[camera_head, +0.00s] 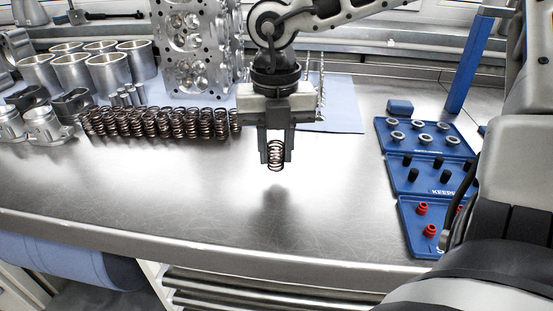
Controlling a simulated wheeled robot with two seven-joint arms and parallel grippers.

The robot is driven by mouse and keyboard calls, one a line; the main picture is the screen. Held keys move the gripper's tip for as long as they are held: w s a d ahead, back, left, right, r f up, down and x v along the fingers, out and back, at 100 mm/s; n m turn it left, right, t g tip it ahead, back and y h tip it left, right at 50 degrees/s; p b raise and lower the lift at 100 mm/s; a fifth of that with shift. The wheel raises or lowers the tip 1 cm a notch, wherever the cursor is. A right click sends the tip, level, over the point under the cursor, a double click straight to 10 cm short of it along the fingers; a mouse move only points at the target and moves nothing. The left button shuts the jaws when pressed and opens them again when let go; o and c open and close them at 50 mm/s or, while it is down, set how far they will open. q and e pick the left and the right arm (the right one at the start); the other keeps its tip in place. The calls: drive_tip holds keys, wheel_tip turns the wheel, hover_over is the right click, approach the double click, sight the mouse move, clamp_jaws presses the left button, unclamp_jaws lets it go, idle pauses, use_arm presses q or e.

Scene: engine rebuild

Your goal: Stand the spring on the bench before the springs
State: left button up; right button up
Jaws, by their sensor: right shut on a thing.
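My right gripper (276,150) points down over the steel bench (180,200). It is shut on a dark copper-brown coil spring (276,155), which hangs upright between its fingers. The spring appears to be a little above the bench, with a soft shadow below it. A row of similar springs (160,122) stands on the bench to the left and behind the held spring. The row's right end is near the gripper, and part of what lies behind the gripper is hidden. My left gripper is not in view.
Blue trays (418,178) with small parts stand at the right. A cylinder head (190,45), metal cylinders (108,70) and pistons (46,127) stand at the back left. The bench in front of the springs is clear up to its front edge (200,250).

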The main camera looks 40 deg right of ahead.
sight(276, 180)
drive_tip(key=shift+s+f, duration=0.1)
drive_tip(key=shift+f, duration=1.25)
drive_tip(key=shift+f+b, duration=0.2)
drive_tip(key=shift+b, duration=0.15)
drive_tip(key=o, duration=1)
drive_tip(key=shift+r, duration=0.1)
drive_tip(key=shift+c, duration=0.2)
drive_tip(key=shift+r+p, duration=0.3)
drive_tip(key=shift+p, duration=0.2)
wheel_tip(276, 180, up, 12)
drive_tip(key=shift+f, duration=0.15)
